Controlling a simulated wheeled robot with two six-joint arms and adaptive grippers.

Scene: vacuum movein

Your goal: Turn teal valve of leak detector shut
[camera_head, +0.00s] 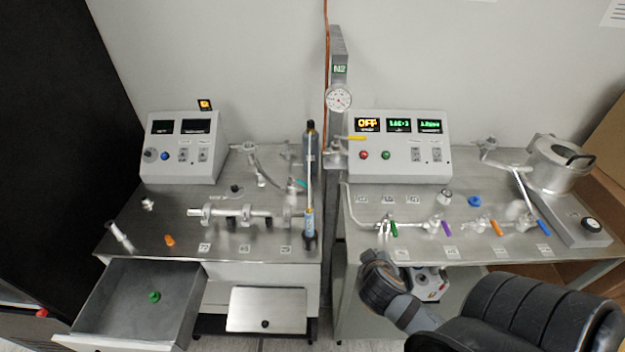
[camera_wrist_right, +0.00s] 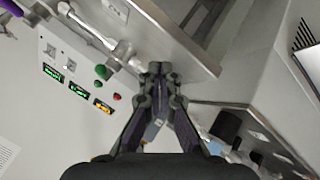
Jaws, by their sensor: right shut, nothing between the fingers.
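A small teal handle (camera_head: 301,185) sits at the right end of the left bench, beside a thin upright tube. It is partly hidden by the fittings there. I cannot clearly make it out in the right wrist view. My right gripper (camera_wrist_right: 156,70) is shut and empty in the right wrist view, its tips close to a steel bench edge. In the head view my right arm reaches in from the lower right, and its wrist is in front of the right bench, well to the right of the teal handle. My left gripper is not in view.
The right bench (camera_head: 420,209) carries a pipe with green (camera_head: 394,229), purple (camera_head: 447,228), orange (camera_head: 496,228) and blue (camera_head: 544,227) handles. A control box (camera_head: 400,172) stands behind. An open drawer (camera_head: 130,300) juts from the left bench. A narrow gap separates the benches.

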